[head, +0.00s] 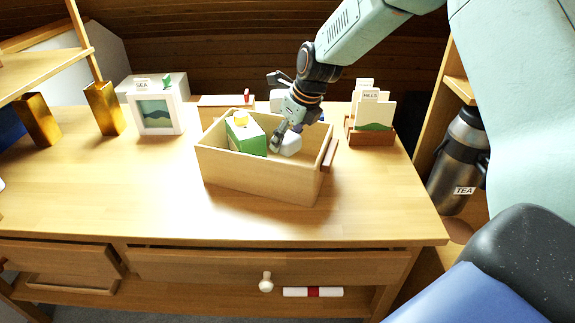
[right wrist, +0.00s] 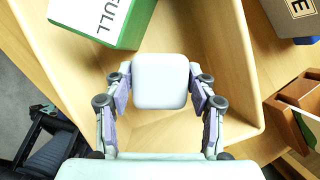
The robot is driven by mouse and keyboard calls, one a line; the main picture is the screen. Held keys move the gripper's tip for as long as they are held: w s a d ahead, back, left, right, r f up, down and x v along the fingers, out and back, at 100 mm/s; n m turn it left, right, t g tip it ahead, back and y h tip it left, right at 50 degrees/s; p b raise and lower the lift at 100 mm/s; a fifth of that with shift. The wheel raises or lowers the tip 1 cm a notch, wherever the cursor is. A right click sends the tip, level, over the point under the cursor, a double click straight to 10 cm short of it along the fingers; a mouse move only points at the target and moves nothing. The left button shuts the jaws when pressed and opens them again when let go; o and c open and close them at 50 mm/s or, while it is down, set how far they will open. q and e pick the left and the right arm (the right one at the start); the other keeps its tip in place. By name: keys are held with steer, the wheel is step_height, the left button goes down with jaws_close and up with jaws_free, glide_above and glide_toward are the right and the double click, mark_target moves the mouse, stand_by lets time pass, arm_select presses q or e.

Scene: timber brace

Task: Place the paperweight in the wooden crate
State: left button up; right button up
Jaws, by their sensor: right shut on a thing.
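The wooden crate (head: 256,173) stands on the desk, open at the top. My right gripper (head: 279,139) reaches down into it and is shut on a white block with rounded corners (head: 288,144), which I take for the paperweight. In the right wrist view the white block (right wrist: 160,81) sits between the two fingers of my right gripper (right wrist: 160,85), with the crate's pale walls (right wrist: 250,80) around it. I cannot tell whether the block touches the crate floor. A green and white carton (head: 245,136) with a yellow cap is in the crate's left part. My left gripper is out of view.
Gold blocks (head: 104,108) are at far left. A tea flask (head: 458,160) stands on the right shelf. The desk front (head: 130,200) is clear.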

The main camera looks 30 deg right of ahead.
mark_target(285, 158)
steer(key=shift+s+a+f, duration=0.2)
steer(key=shift+a+f, duration=0.2)
steer(key=shift+a, duration=0.1)
steer(key=f+b, duration=0.1)
steer(key=f, duration=0.1)
steer(key=d+f+b, duration=0.1)
steer(key=f, duration=0.2)
steer(key=shift+w, duration=0.15)
steer(key=shift+a+f+b, duration=0.15)
steer(key=shift+f+b, duration=0.15)
steer(key=shift+a, duration=0.15)
steer(key=shift+r, duration=0.1)
steer(key=shift+d, duration=0.2)
steer(key=o, duration=1.1)
steer(key=shift+f, duration=0.2)
steer(key=o, duration=0.4)
steer(key=shift+a+r, duration=0.1)
steer(key=shift+a, duration=0.1)
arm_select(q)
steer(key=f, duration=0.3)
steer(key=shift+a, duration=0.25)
